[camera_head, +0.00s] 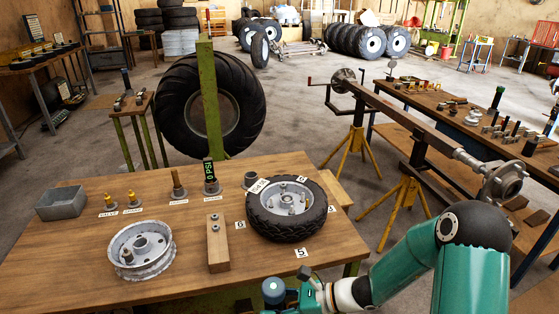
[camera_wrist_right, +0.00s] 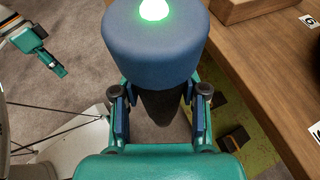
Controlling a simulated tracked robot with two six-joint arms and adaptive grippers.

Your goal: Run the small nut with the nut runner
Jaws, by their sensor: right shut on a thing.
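The nut runner (camera_head: 273,291), a blue-grey cylinder with a glowing green light on its end, shows at the bottom of the head view. It is held in my right gripper (camera_head: 294,297) near the table's front edge. In the right wrist view my right gripper (camera_wrist_right: 158,108) is shut around the dark lower body of the nut runner (camera_wrist_right: 152,45). Two small metal nuts or bolt heads (camera_head: 214,222) sit on a wooden block (camera_head: 218,255), left of the tool; which is the small nut I cannot tell. A teal part, apparently my left gripper (camera_wrist_right: 45,55), shows at upper left there.
On the table (camera_head: 110,285) stand a bare wheel rim (camera_head: 158,262), a tyred wheel (camera_head: 255,215), a grey bin (camera_head: 62,203) and several upright tools at the back. A green post (camera_head: 209,110) rises behind. An axle (camera_head: 430,135) on yellow stands is at right.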

